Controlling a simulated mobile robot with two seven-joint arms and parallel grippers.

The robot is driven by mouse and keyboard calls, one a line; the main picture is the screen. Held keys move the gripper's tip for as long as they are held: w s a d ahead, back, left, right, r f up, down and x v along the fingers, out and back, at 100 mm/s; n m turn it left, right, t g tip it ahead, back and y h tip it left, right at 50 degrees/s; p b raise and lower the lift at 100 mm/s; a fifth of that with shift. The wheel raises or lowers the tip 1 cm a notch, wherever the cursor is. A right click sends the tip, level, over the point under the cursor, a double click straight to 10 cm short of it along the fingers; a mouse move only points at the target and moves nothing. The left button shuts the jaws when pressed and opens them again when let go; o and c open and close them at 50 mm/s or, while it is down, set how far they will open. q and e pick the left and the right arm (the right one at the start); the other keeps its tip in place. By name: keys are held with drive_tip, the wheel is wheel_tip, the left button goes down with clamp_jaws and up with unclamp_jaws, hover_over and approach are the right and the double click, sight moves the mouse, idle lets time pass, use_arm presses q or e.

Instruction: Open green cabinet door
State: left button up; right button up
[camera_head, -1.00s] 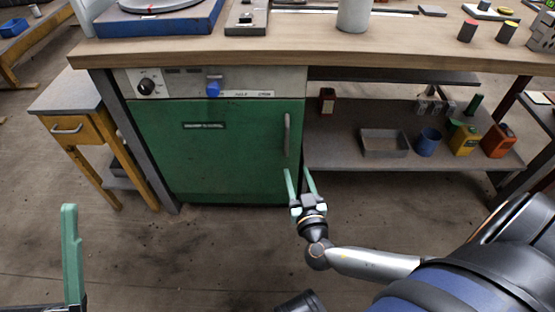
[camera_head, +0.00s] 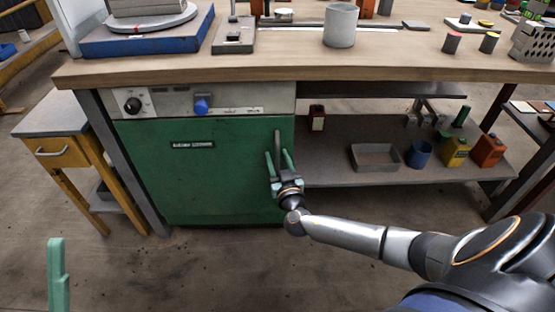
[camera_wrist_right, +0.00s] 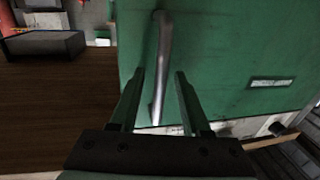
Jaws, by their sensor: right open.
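The green cabinet door (camera_head: 190,175) is shut beneath the workbench. Its vertical metal bar handle (camera_head: 277,140) is near the door's right edge. My right gripper (camera_head: 278,158) is open at the lower part of the handle. In the right wrist view the handle (camera_wrist_right: 162,60) runs between the two fingertips (camera_wrist_right: 160,75), closer to the left finger; the jaws are not closed on it. The door also fills much of that view (camera_wrist_right: 230,55). Of my left gripper, one green finger (camera_head: 57,275) shows at the lower left, away from the door; the rest is out of frame.
A control panel with a black knob (camera_head: 133,105) and a blue knob (camera_head: 202,105) is above the door. A shelf right of the cabinet holds a grey tray (camera_head: 375,157) and a blue cup (camera_head: 419,154). A yellow drawer stand (camera_head: 75,150) is at left. Floor in front is clear.

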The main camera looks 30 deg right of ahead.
clamp_jaws()
idle(0.4)
idle(1.1)
